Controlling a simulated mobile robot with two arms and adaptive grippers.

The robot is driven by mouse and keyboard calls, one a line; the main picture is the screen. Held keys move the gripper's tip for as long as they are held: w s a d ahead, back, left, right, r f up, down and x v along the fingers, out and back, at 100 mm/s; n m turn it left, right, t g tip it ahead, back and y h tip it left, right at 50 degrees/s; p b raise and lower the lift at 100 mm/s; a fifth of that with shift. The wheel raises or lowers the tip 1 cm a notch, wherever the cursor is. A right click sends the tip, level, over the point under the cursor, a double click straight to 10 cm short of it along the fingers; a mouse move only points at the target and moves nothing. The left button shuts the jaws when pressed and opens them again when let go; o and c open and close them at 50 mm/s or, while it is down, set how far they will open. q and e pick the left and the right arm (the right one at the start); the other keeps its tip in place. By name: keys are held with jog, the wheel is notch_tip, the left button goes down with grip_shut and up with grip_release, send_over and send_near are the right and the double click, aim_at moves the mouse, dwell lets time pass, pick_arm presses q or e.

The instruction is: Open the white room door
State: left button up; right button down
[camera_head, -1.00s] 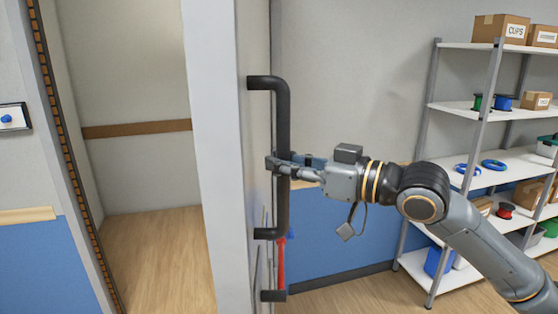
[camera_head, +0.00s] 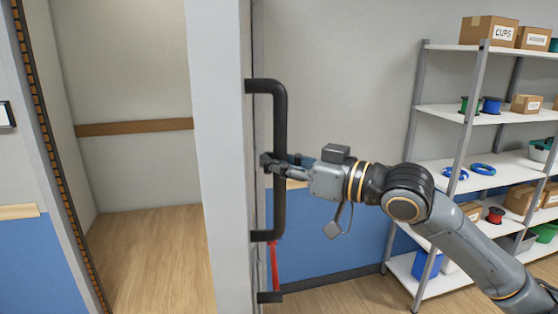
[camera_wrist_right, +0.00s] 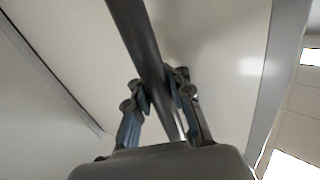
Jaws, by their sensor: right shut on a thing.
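The white door (camera_head: 220,160) stands swung open, seen nearly edge-on in the head view, with the doorway open to its left. A dark vertical bar handle (camera_head: 280,110) sticks out from its right face. My right gripper (camera_head: 270,162) is shut around the handle's upright, near its middle. In the right wrist view the handle (camera_wrist_right: 140,45) runs between the two fingers of the gripper (camera_wrist_right: 160,90), with the pale door face (camera_wrist_right: 215,50) behind. My left gripper is in neither view.
Through the doorway lies a bare wooden floor (camera_head: 150,250). A metal shelf unit (camera_head: 440,165) with boxes, spools and bins stands to the right, behind my right arm. A red object (camera_head: 273,262) shows below the handle.

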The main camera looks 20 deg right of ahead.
jog(key=c, duration=1.6)
grip_release()
jog(key=shift+a+f, duration=0.2)
jog(key=shift+f, duration=0.15)
jog(key=o, duration=0.4)
jog(key=shift+s+d+r, duration=0.25)
jog(key=shift+s+d, duration=0.4)
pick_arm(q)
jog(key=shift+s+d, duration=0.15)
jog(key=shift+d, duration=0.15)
pick_arm(e)
jog(key=shift+o, duration=0.2)
jog(key=v, duration=0.7)
jog(key=shift+s+d, duration=0.25)
jog(key=shift+d, duration=0.1)
